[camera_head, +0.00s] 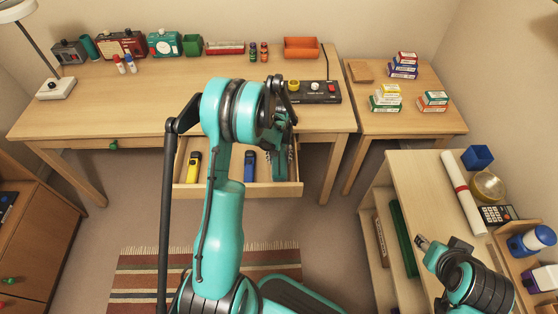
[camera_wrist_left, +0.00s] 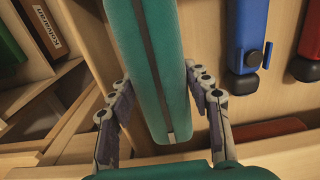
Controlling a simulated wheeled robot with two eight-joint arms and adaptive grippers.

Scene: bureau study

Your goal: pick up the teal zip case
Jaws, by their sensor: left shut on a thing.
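The teal zip case (camera_wrist_left: 158,65) is a long teal body with a dark zip line down its middle in the left wrist view. It lies between the two fingers of my left gripper (camera_wrist_left: 163,118), which is shut on it. In the head view my left gripper (camera_head: 282,140) is over the right part of the open desk drawer (camera_head: 235,189), and the arm hides much of it. I cannot tell whether the case touches the drawer floor. My right gripper (camera_head: 422,242) is beside the low shelf at the right; its opening is unclear.
A yellow-and-black tool (camera_head: 193,167) and a blue one (camera_head: 249,166) lie in the drawer. The desk (camera_head: 120,95) above carries a black switch box (camera_head: 318,92) near the left gripper. A side table (camera_head: 420,120) holds several small boxes. A striped rug (camera_head: 140,275) lies below.

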